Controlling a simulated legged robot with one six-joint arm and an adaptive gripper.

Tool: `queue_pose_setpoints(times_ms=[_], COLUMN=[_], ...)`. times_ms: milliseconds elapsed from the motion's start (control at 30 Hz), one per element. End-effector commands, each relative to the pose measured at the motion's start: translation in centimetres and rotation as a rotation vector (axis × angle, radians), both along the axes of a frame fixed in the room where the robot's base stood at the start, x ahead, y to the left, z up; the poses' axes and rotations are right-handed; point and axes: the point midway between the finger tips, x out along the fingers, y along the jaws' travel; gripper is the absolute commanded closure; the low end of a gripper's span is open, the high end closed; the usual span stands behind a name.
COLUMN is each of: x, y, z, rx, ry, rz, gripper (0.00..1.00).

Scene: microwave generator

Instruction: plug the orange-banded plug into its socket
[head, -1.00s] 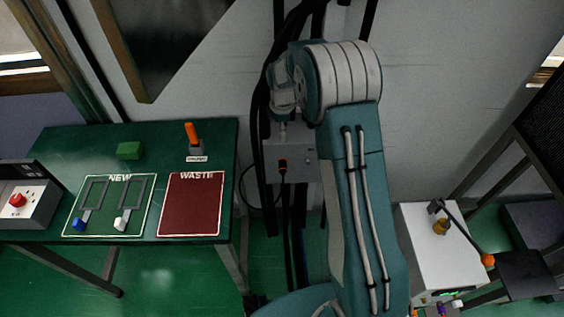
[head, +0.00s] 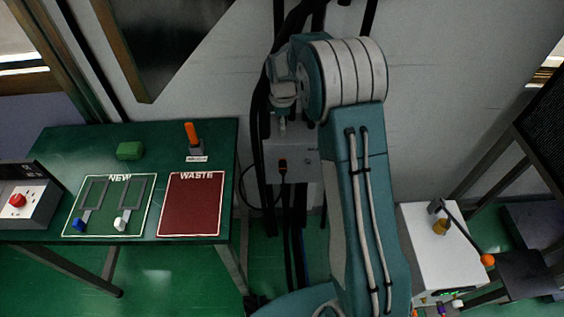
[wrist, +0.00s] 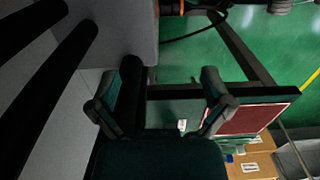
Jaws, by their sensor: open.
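A small orange-banded plug (head: 283,164) with a dark cable hanging from it is at the front of the grey wall box (head: 303,155). Whether it is seated in a socket cannot be told. My gripper (wrist: 168,75) is open in the wrist view, with its two fingers apart and nothing clearly held between them. In the head view my arm stands in front of the wall, with its wrist just above the box; the fingers cannot be made out there.
The green table (head: 220,140) at left holds a red WASTE mat (head: 190,208), a green block (head: 130,151) and an orange-handled item (head: 191,133). Thick dark cables (head: 258,150) run down the wall beside the box. A white cabinet (head: 425,235) stands at right.

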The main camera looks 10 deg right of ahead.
Motion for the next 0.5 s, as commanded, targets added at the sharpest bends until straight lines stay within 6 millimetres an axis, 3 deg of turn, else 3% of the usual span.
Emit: queue_pose_setpoints(times_ms=[200, 500], x=[0.1, 0.0], y=[0.0, 0.0], z=[4.6, 7.4], rx=[0.0, 0.0], ry=[-0.004, -0.001], rz=[0.0, 0.0], gripper=[0.0, 0.0])
